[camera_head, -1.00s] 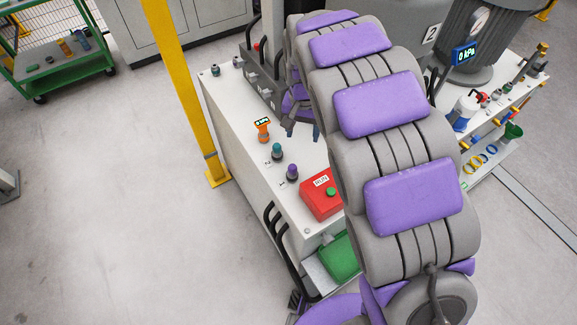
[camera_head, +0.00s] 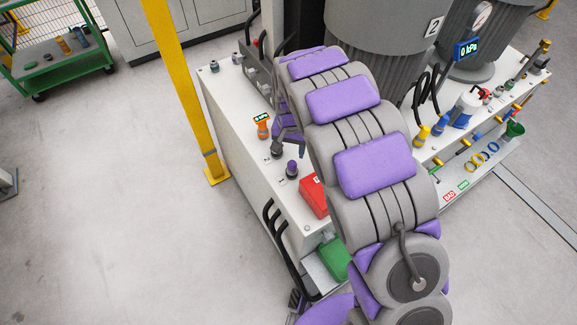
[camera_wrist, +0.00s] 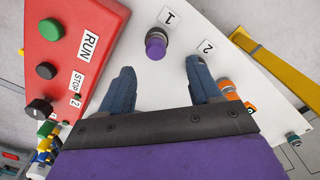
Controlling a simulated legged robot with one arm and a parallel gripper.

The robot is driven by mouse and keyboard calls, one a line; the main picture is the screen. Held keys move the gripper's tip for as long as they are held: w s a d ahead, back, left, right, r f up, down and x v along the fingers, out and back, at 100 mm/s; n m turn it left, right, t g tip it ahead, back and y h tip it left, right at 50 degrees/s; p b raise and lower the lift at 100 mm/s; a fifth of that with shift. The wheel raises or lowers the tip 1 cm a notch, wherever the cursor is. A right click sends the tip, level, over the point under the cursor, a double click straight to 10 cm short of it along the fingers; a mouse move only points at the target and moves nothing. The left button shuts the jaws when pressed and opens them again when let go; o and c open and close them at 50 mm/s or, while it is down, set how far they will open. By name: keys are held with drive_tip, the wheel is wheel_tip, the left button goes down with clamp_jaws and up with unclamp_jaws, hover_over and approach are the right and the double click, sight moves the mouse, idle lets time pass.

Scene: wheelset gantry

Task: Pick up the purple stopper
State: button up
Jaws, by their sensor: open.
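The purple stopper (camera_head: 291,168) stands on the white bench top (camera_head: 235,115) in the head view, beside the red box. In the wrist view the purple stopper (camera_wrist: 156,43) is by the label "1", just beyond and between my fingertips. My gripper (camera_wrist: 160,68) is open, with nothing between its dark blue fingers. In the head view my gripper (camera_head: 279,138) is near the stoppers, mostly hidden behind my arm.
A red box (camera_wrist: 72,45) with RUN and STOP buttons lies left in the wrist view. An orange fitting (camera_head: 262,128) with a small display stands behind the stoppers. A yellow post (camera_head: 185,90) rises beside the bench. A green box (camera_head: 334,258) sits below its front edge.

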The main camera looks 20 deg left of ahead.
sight(289, 161)
drive_tip(key=shift+d+f, duration=0.65)
drive_tip(key=shift+d, duration=0.1)
drive_tip(key=shift+w+d+f, duration=0.1)
drive_tip(key=shift+d+f, duration=0.05)
drive_tip(key=shift+f, duration=0.05)
drive_tip(key=f, duration=0.1)
drive_tip(key=a+f+b, duration=0.1)
drive_tip(key=f, duration=0.1)
drive_tip(key=a+f+b, duration=0.1)
drive_tip(key=f, duration=0.1)
drive_tip(key=shift+w+a+f, duration=0.1)
drive_tip(key=shift+w, duration=0.1)
drive_tip(key=shift+d, duration=0.4)
drive_tip(key=shift+d+r, duration=0.25)
drive_tip(key=shift+d, duration=0.25)
drive_tip(key=shift+c, duration=2)
drive_tip(key=shift+a+f, duration=0.1)
drive_tip(key=shift+a, duration=0.45)
drive_tip(key=c, duration=0.5)
drive_tip(key=shift+d, duration=0.15)
clamp_jaws()
